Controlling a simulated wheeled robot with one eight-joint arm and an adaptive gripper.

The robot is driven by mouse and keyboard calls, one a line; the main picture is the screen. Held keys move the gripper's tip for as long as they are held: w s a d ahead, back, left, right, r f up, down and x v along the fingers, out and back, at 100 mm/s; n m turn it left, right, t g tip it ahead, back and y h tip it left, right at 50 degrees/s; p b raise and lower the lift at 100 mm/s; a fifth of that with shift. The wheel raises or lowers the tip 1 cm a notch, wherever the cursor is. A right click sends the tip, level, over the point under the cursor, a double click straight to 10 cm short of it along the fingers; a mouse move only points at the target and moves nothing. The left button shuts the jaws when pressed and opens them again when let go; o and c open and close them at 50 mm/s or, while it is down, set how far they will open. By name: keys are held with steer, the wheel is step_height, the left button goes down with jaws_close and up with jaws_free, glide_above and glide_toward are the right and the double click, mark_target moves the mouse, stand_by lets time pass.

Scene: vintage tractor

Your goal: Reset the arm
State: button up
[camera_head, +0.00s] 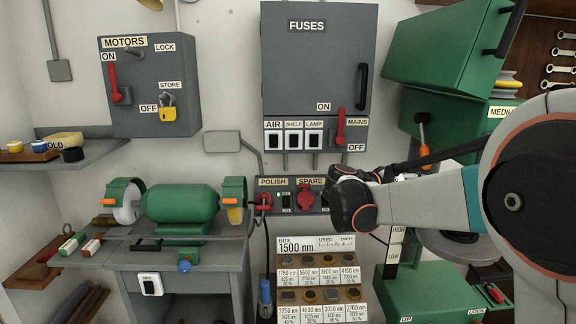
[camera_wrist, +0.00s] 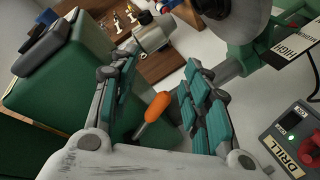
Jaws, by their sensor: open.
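The fingers are not clear there. In the wrist view my gripper (camera_wrist: 162,78) is open, its teal-padded fingers spread apart with nothing held between them. An orange-handled tool (camera_wrist: 157,106) shows between and beyond the fingers; I cannot tell how far off it is.
A green cabinet (camera_head: 445,50) stands behind my arm at the right. The grey fuse box (camera_head: 318,70), motors box (camera_head: 150,85) and green bench grinder (camera_head: 180,203) are at centre and left. A drill switch panel (camera_wrist: 295,140) is close at right in the wrist view.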

steer(key=s+a+f+n+y, duration=0.1)
steer(key=s+a+f+y, duration=0.3)
steer(key=s, duration=0.7)
steer(key=s+a+f+n+t+y, duration=0.1)
steer(key=s+a+f+y, duration=0.3)
steer(key=s, duration=0.7)
steer(key=s+a+f+n+y, duration=0.3)
steer(key=s+a+f+y, duration=0.2)
steer(key=s, duration=0.6)
steer(key=shift+a+t+y, duration=0.4)
steer(key=shift+a+y, duration=0.15)
steer(key=shift+y, duration=0.25)
